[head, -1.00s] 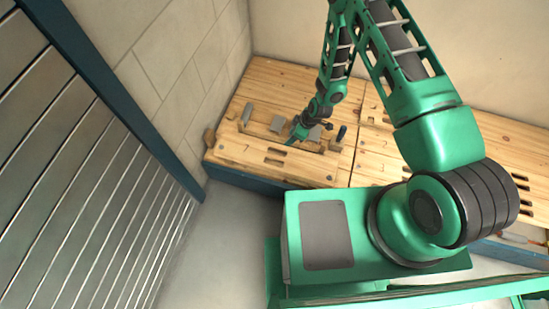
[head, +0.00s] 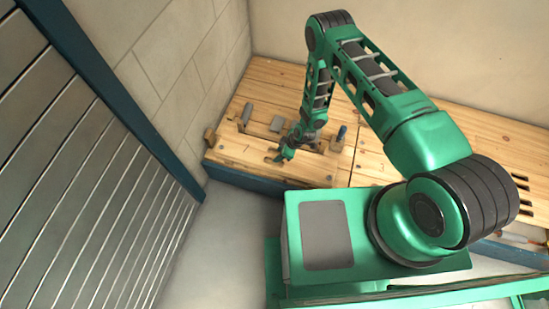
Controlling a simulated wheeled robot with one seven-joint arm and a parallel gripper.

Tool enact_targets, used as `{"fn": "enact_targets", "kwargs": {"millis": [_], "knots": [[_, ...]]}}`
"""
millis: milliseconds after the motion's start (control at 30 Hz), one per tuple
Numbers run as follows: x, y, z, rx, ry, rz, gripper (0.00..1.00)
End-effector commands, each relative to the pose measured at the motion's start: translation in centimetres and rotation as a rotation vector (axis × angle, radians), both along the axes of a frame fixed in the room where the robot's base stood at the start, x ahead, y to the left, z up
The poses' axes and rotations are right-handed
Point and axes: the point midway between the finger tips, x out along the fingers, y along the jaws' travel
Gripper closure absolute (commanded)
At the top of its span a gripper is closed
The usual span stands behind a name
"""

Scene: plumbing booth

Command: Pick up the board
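My gripper (head: 283,155) hangs low over the front left part of the wooden workbench (head: 228,152), just in front of a group of small parts. Its fingers are small and partly merge with the wood, so I cannot tell whether they are open or shut. A pale wooden strip (head: 262,133), which may be the board, lies among the parts behind the gripper. My wrist and forearm hide part of it. I cannot tell whether the gripper touches anything.
Grey blocks (head: 277,123) and a dark blue upright piece (head: 341,132) stand around the strip. A tiled wall (head: 170,60) and a slatted metal panel (head: 80,190) bound the left. Grey floor (head: 215,240) is open in front.

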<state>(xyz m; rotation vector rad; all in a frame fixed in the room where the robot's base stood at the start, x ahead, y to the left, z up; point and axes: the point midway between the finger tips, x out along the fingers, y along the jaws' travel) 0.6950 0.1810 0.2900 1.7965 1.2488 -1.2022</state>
Motion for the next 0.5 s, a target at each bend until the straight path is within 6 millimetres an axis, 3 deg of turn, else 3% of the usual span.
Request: {"fn": "enact_targets", "kwargs": {"millis": [200, 500], "knots": [[0.4, 1.0, -2.5, 0.001, 0.001, 0.0, 0.61], [0.5, 1.2, -2.9, 0.001, 0.0, -0.001, 0.61]]}}
